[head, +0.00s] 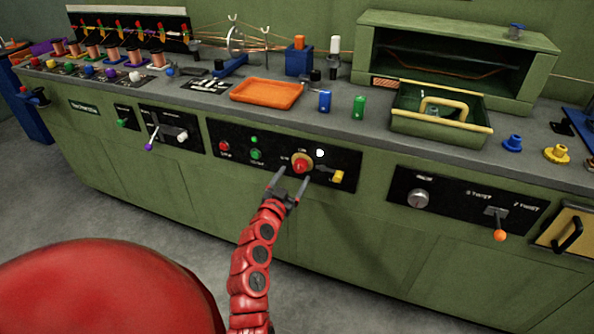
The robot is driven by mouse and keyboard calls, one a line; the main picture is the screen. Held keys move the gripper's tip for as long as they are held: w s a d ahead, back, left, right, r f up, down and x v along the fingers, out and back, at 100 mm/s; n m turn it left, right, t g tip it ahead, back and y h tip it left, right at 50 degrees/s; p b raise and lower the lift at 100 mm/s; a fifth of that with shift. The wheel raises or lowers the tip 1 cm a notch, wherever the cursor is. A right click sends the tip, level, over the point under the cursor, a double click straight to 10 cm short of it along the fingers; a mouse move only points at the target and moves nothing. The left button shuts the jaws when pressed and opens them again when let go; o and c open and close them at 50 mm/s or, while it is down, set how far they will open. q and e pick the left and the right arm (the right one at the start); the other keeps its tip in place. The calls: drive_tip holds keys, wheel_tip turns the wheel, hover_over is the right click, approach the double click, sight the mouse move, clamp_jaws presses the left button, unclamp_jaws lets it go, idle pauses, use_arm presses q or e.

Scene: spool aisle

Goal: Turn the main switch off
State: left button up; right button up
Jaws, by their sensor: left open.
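A red rotary knob on a round yellow plate (302,163) sits on the black middle panel of the green cabinet front; it looks like the main switch. Small white labels stand above it and to its left, too small to read surely. Which way the knob points I cannot tell. My left gripper (292,177) is open and empty, its two fingers pointing up at the panel just below and left of the knob. Whether a finger touches the knob cannot be told. My right gripper is not in view.
On the same panel are a red button (224,146), a green button (256,154) and a yellow-handled lever (338,177). An orange-knobbed lever (499,235) sits on the right panel. The counter above holds an orange tray (266,104) and a green box (440,137).

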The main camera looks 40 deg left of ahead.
sight(298, 169)
use_arm(q)
drive_tip(key=shift+x, duration=1.8)
clamp_jaws()
